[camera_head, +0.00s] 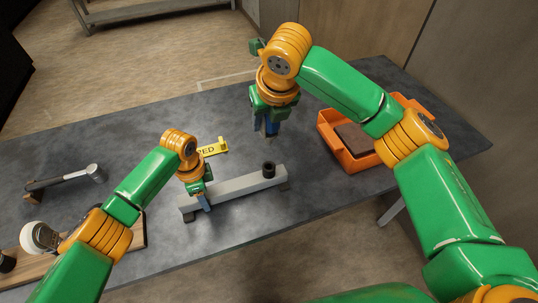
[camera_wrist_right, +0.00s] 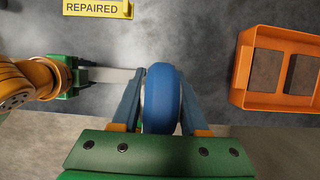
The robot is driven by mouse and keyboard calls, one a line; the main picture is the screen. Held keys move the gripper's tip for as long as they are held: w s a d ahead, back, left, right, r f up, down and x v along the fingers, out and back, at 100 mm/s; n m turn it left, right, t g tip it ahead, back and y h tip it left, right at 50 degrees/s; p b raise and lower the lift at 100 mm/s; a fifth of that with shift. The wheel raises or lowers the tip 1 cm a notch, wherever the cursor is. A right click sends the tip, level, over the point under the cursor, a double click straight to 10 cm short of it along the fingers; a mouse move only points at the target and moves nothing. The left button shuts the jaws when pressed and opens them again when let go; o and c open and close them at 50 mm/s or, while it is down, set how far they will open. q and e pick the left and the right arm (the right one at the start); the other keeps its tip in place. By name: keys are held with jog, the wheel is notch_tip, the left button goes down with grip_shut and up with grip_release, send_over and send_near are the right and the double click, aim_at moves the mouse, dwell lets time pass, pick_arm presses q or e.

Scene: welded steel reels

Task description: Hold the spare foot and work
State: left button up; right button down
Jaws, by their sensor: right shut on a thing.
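A grey steel bar (camera_head: 235,190) lies on the dark table on low dark feet, with a short black cylinder (camera_head: 268,169) standing near its right end. Part of the bar (camera_wrist_right: 110,75) shows in the right wrist view. My right gripper (camera_wrist_right: 160,80) is shut on a rounded blue piece (camera_wrist_right: 161,105); I cannot tell if this is the spare foot. In the head view my right gripper (camera_head: 271,128) points down above the table, behind the bar. My left gripper (camera_head: 205,202) is at the bar's left part; whether its fingers grip the bar is unclear.
A yellow sign reading REPAIRED (camera_wrist_right: 97,9) lies behind the bar. An orange tray (camera_wrist_right: 241,70) holding dark blocks is at the right. A hammer (camera_head: 70,178) lies at the left. A wooden board (camera_head: 137,231) is at the front left. Table behind the bar is mostly clear.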

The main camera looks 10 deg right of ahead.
pick_arm(q)
jog(key=o, duration=1.1)
jog(key=shift+r, duration=3.5)
jog(key=shift+a, duration=0.1)
